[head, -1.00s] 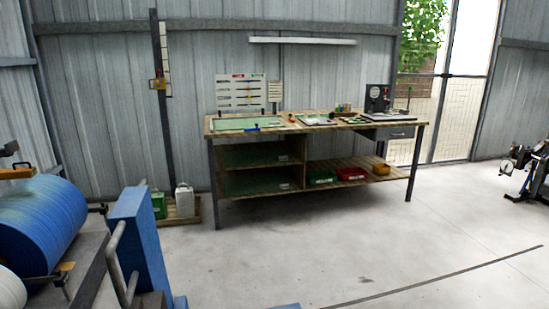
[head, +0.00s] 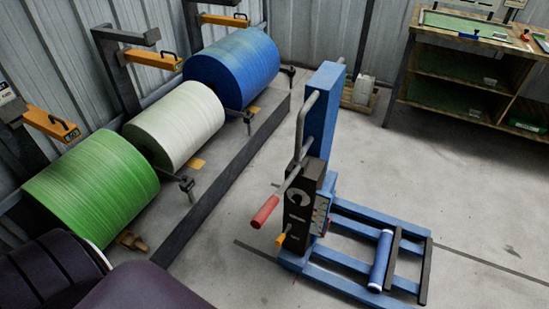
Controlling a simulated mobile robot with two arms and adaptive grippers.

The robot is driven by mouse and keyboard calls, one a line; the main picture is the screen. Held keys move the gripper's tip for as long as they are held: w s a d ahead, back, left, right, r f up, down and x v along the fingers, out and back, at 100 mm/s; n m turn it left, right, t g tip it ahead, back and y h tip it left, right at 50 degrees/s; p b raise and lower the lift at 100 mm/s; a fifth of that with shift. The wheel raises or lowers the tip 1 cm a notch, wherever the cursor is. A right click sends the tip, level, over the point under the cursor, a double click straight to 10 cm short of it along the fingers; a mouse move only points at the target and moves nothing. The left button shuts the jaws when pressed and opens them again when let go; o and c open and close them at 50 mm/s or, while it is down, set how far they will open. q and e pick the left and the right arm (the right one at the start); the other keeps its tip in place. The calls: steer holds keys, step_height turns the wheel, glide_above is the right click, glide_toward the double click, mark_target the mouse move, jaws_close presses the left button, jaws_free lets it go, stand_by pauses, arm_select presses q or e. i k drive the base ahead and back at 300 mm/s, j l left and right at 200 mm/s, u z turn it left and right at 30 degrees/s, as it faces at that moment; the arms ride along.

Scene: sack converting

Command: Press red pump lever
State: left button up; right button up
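The red pump lever (head: 265,212) juts out to the lower left from the dark pump unit (head: 299,205) of a blue lift cart (head: 324,110). Its red grip is at the free end, angled down. A shorter orange handle (head: 281,239) sits just below it. The unit carries a round dial-like face and a grey bent handlebar (head: 309,115) rises behind it. The cart's blue forks (head: 375,224) extend to the right along the floor. Neither gripper is in view, so their state cannot be seen.
Green (head: 92,187), white (head: 175,124) and blue (head: 232,70) rolls lie on a rack along the left, with a dark floor rail (head: 215,185) before them. A workbench (head: 460,95) stands at the upper right. Floor between rail and cart is clear.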

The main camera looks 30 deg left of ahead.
mark_target(260, 218)
steer(key=u, duration=0.9)
